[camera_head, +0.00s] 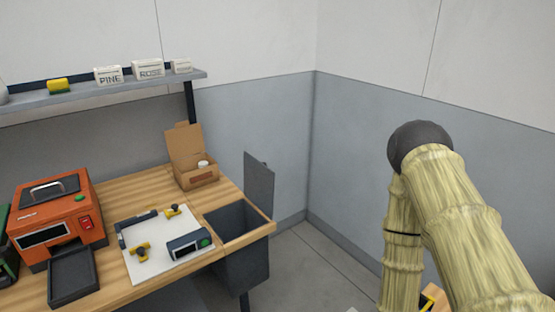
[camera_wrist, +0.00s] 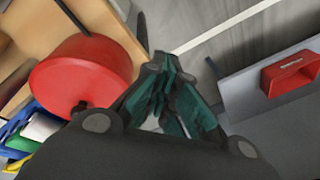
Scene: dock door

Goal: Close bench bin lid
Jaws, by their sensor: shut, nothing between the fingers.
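The bench bin (camera_head: 240,245) is a dark grey box set into the right end of the wooden bench, open at the top. Its grey lid (camera_head: 259,183) stands upright at the bin's back edge in the head view. My gripper (camera_wrist: 168,85) shows only in the wrist view, its dark green-tipped fingers shut together with nothing between them. The bin and lid cannot be made out in the wrist view. In the head view my arm is at the right, well apart from the lid, and my gripper is out of sight.
On the bench are an orange machine (camera_head: 62,215), a white mat (camera_head: 143,262) with small tools, and an open cardboard box (camera_head: 192,165). A shelf (camera_head: 110,90) hangs above. The wrist view shows a red round object (camera_wrist: 80,75) and a red block (camera_wrist: 291,74) near my gripper.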

